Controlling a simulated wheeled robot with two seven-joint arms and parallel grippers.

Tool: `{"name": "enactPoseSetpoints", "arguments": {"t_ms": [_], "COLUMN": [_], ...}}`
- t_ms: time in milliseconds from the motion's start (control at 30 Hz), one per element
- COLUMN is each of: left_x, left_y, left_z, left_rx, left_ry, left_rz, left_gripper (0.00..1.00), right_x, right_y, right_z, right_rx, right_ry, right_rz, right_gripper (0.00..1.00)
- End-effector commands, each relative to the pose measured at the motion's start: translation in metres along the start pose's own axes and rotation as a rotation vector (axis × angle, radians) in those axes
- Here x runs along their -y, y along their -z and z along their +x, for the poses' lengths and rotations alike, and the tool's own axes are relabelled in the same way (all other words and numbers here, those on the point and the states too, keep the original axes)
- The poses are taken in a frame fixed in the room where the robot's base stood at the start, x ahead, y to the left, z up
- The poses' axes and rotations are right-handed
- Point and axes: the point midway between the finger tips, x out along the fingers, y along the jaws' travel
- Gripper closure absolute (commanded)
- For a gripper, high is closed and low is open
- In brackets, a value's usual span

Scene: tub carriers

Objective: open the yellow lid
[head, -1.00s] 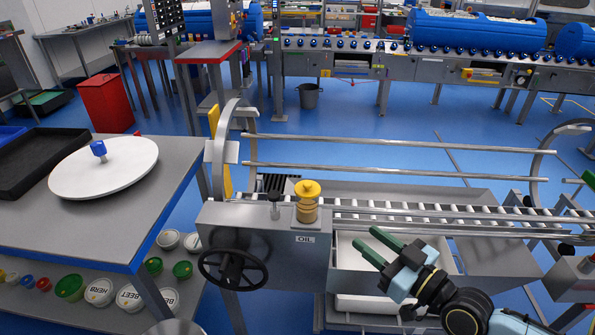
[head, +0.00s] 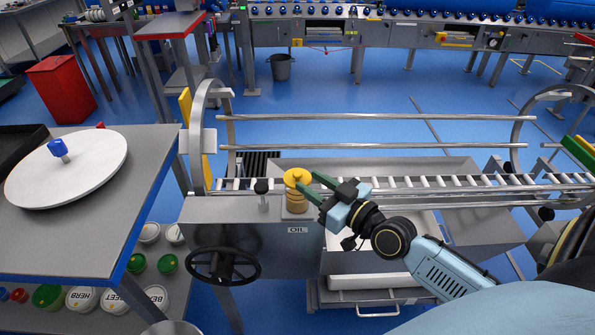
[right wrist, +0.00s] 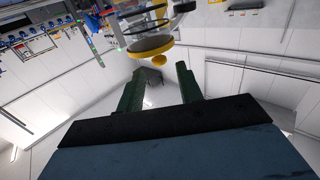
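The yellow lid (head: 297,175) is a round knobbed cap sitting on top of the amber oil cup (head: 296,203), above the "OIL" label on the grey machine front. My right gripper (head: 310,185) is open, with its two green fingers pointing left at the lid from its right side. In the head view the fingertips overlap or nearly reach the lid's right edge; contact cannot be told. In the right wrist view the yellow lid (right wrist: 152,55) shows ahead of the spread fingertips, with nothing between the fingers. My left gripper is not in view.
A black-knobbed post (head: 262,188) stands close left of the cup. A black handwheel (head: 224,265) juts from the front below. The roller conveyor (head: 420,183) and metal rails run behind. A table with a white blue-knobbed disc (head: 85,165) is at left.

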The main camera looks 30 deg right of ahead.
Motion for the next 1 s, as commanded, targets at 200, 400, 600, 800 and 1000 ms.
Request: {"name": "enactPoseSetpoints", "arguments": {"t_ms": [200,400,600,800,1000], "left_x": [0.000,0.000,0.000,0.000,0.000], "left_y": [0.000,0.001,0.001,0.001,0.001], "left_z": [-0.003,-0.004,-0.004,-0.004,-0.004], "left_rx": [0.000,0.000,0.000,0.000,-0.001], "left_ry": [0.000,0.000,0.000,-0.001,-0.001], "left_rz": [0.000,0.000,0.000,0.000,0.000], "left_gripper": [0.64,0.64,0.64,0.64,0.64], "right_x": [-0.001,-0.001,0.000,0.000,0.000], "right_y": [0.001,0.000,0.000,0.000,0.000], "right_z": [0.033,0.048,0.051,0.051,0.051], "right_rx": [-0.003,-0.001,0.000,0.000,0.000], "right_ry": [-0.002,-0.002,-0.001,-0.001,-0.001], "right_rz": [0.001,0.001,0.000,0.000,-0.001], "right_gripper": [0.64,0.64,0.64,0.70,0.97]}}
